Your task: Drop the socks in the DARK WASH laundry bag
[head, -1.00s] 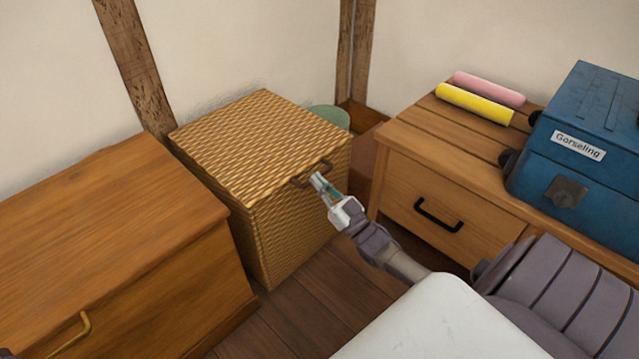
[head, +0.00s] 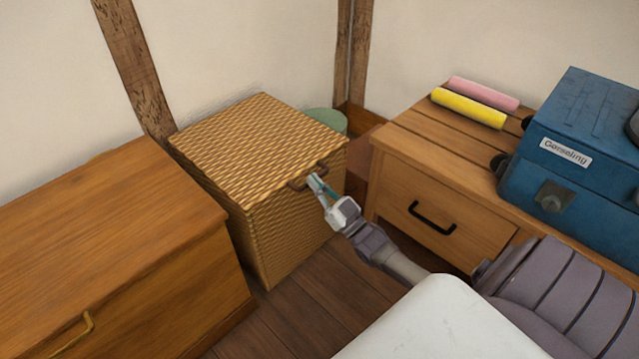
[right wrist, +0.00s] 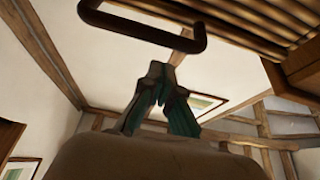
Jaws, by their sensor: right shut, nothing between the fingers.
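A closed wicker hamper (head: 246,150) stands in the corner, with a dark brown handle (head: 298,184) on the front edge of its lid. My right gripper (head: 314,180) is shut and empty, at the right part of that handle. In the right wrist view, my shut fingertips (right wrist: 157,68) are just below the handle (right wrist: 140,30), with a small gap showing in the picture. I cannot tell from these views whether they touch it. No socks and no bag labelled DARK WASH show. My left gripper is not in view.
A wooden chest (head: 110,240) stands left of the hamper. A wooden drawer unit (head: 400,165) on the right bears yellow (head: 468,108) and pink (head: 484,93) rolls and a blue case (head: 570,150). A green round thing (head: 326,120) is partly hidden behind the hamper.

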